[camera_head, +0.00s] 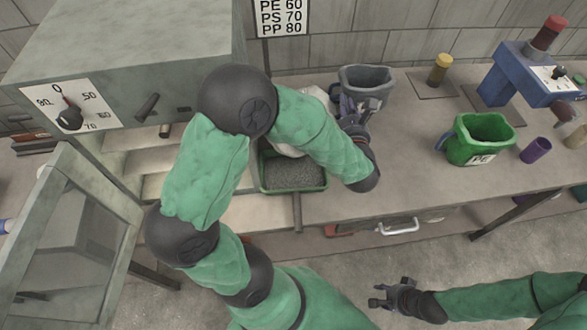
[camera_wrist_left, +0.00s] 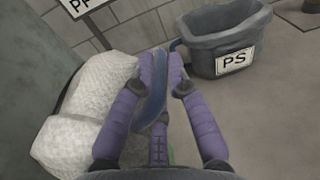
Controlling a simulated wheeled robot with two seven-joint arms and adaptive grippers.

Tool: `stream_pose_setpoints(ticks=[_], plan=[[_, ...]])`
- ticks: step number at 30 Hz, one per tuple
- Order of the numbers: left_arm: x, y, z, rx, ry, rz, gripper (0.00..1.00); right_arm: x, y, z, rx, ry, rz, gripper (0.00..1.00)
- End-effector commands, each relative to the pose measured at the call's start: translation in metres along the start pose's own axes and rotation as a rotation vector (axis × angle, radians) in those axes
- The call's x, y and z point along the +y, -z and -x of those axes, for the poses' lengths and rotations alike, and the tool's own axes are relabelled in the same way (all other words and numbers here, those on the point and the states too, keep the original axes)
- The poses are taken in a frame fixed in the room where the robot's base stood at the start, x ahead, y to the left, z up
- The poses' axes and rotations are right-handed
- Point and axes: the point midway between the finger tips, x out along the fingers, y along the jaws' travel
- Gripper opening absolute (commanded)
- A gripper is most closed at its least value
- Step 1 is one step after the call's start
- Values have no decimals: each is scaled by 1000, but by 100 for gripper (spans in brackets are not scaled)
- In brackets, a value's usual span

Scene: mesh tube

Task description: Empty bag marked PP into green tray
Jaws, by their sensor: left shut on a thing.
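My left gripper (camera_head: 350,112) is at the back of the bench, by the grey tub. In the left wrist view its purple fingers (camera_wrist_left: 162,82) are shut on a narrow, curved blue thing (camera_wrist_left: 150,100); I cannot tell what it is. A white woven bag (camera_wrist_left: 78,125) lies beside the fingers at left; only a little white shows behind my arm in the head view. A sign reading PP (camera_wrist_left: 80,5) is just above the bag. The green tray (camera_head: 292,190) holds grey granules and sits below my left arm. My right gripper (camera_head: 380,297) is open and empty, in front of the bench.
A grey tub (camera_head: 366,84) marked PS stands at the back; a green tub (camera_head: 478,138) marked PE stands further right, beside a purple cup (camera_head: 536,150). A blue machine (camera_head: 522,78) is at far right. A grey oven (camera_head: 130,60) with a dial blocks the left. The bench before the PE tub is clear.

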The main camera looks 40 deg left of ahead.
Motion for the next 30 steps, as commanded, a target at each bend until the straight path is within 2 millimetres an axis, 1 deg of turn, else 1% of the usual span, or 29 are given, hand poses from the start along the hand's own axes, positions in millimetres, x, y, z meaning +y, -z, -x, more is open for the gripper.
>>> stream_pose_setpoints(ticks=[1, 30], plan=[[0, 1, 1, -10, 3, 0, 0, 2, 0, -4, 0, 0, 0, 40], [0, -8, 28, -216, 30, -3, 0, 18, 2, -51, 0, 0, 0, 40]])
